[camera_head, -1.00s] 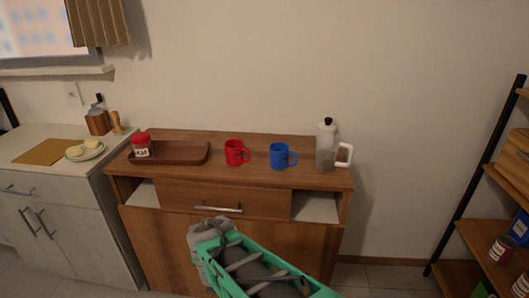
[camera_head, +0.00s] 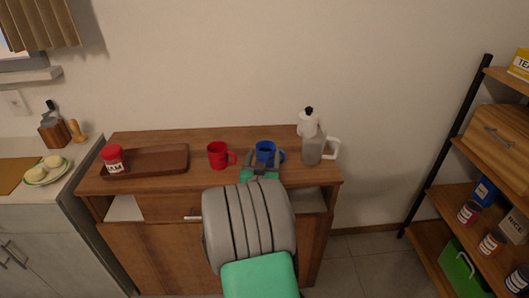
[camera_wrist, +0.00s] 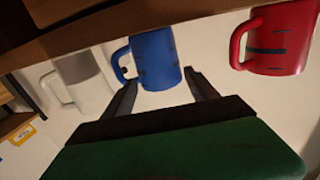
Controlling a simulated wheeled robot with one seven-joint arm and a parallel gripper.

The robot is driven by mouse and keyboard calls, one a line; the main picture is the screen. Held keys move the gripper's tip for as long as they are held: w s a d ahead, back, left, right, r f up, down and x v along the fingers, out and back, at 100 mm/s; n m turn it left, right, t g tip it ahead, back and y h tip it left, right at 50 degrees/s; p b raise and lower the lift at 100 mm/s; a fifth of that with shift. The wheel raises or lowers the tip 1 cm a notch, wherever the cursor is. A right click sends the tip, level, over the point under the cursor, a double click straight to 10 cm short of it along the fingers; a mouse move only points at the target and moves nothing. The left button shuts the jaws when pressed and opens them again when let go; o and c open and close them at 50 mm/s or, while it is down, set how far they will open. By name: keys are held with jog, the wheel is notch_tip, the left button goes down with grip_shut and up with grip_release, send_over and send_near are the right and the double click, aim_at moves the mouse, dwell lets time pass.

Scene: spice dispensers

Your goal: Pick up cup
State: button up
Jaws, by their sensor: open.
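A blue cup (camera_head: 265,149) stands upright on the wooden cabinet top, its handle to the right. A red cup (camera_head: 217,155) stands to its left. My gripper (camera_head: 262,163) is open in front of the blue cup, its two fingers pointing at it. The wrist view is upside down and shows the blue cup (camera_wrist: 153,58) between and just beyond my open fingertips (camera_wrist: 159,77). The red cup (camera_wrist: 282,38) is off to the right there. I cannot tell whether the fingers touch the blue cup. My arm hides the cabinet front below.
A wooden tray (camera_head: 158,160) with a red-lidded jar (camera_head: 114,158) is at the left. The wall is close behind. A shelf rack (camera_head: 480,185) stands at the far right.

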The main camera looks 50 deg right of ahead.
jog(key=x, duration=0.4)
jog(key=shift+p, duration=0.3)
jog(key=shift+a, duration=0.1)
jog(key=c, duration=1.3)
jog(key=shift+r, duration=0.15)
jog(key=shift+c, duration=0.7)
jog(key=shift+r, duration=0.1)
